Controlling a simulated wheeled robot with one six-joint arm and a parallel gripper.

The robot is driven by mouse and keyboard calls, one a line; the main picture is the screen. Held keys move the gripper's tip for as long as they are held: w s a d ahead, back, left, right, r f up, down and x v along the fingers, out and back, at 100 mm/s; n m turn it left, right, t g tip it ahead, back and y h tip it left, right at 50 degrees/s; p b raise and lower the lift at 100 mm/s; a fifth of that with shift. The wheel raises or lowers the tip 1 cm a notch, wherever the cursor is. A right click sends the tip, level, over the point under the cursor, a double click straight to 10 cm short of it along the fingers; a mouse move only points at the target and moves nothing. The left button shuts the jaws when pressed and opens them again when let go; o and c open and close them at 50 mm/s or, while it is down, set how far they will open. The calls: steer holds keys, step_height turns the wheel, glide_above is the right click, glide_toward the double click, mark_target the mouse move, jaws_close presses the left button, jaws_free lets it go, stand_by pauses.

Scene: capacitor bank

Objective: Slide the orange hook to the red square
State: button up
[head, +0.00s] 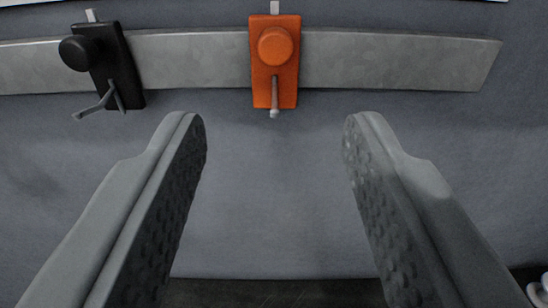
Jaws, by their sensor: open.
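The orange hook (262,88) sits on a grey metal rail (390,62) near the top middle of the head view. It has a round orange knob on its front and a thin metal peg at its lower end. My gripper (275,135) is open and empty, its two grey fingers spread wide below the hook. The hook lies between the two fingertips from left to right and is apart from them. No red square shows in this view.
A black hook (123,75) with a round knob and bent metal prongs sits on the same rail to the left. The rail right of the orange hook is bare up to its slanted right end. A plain grey wall (275,210) lies behind.

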steer(key=shift+s, duration=1.25)
steer(key=s+a+f, duration=0.5)
steer(key=s+f, duration=0.2)
steer(key=f, duration=0.4)
steer(key=s+a+f, duration=0.5)
steer(key=s+f, duration=0.2)
steer(key=f, duration=0.5)
steer(key=s+a+f, duration=0.5)
steer(key=s+f, duration=0.2)
steer(key=f, duration=0.5)
steer(key=shift+s+a+g, duration=0.2)
steer(key=shift+a+g, duration=0.1)
steer(key=shift+a, duration=0.1)
